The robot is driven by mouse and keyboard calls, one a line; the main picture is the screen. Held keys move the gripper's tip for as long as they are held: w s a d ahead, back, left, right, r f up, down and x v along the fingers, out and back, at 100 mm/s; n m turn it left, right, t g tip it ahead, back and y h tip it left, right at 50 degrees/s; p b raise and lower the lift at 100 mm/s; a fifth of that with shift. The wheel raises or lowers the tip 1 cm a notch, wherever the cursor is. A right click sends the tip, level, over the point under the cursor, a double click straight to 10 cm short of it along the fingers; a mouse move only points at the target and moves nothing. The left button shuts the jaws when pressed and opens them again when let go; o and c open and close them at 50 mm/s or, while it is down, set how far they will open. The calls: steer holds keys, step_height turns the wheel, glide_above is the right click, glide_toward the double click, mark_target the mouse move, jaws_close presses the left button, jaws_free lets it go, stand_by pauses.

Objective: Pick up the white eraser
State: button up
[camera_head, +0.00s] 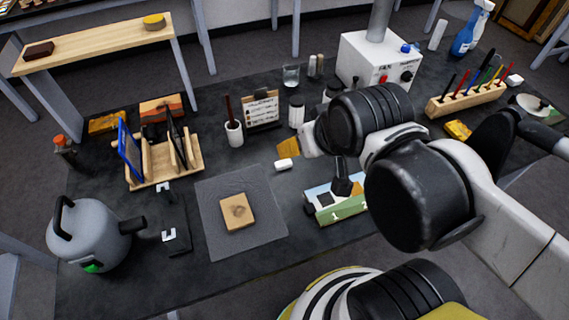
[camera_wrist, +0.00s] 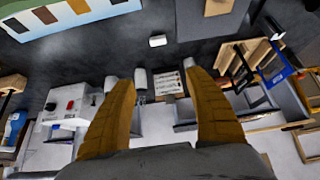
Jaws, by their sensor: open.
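The white eraser (camera_head: 283,164) is a small white block lying on the dark table, just beyond the upper right corner of the grey mat. It also shows in the wrist view (camera_wrist: 157,41), past the fingertips and roughly centred between them. My gripper (camera_wrist: 160,75) has two ochre fingers spread wide with nothing between them. In the head view one ochre finger of my gripper (camera_head: 289,148) shows just behind the eraser; the rest is hidden by my arm. The eraser appears apart from the fingers in the wrist view; the height gap cannot be told.
The grey mat (camera_head: 215,197) bears a tan block (camera_head: 237,211). A colour-striped box (camera_head: 323,205) stands right of the eraser. A white cup (camera_head: 234,134), a small sign (camera_head: 262,110) and a jar (camera_head: 296,112) stand behind. A wooden rack (camera_head: 160,176) is left. Bare table surrounds the eraser.

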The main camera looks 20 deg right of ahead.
stand_by(0.3)
steer(key=shift+o, duration=0.9)
steer(key=g, duration=0.7)
glide_above(284, 163)
steer(key=f, duration=1.7)
steer(key=shift+s+a, duration=0.1)
steer(key=shift+s, duration=0.25)
steer(key=f, duration=0.1)
steer(key=f+b, duration=0.1)
steer(key=f, duration=0.1)
steer(key=f+b, duration=0.1)
steer(key=f, duration=0.1)
steer(key=shift+w+f, duration=0.1)
steer(key=shift+w, duration=0.3)
steer(key=c, duration=1)
steer(key=shift+c, duration=0.7)
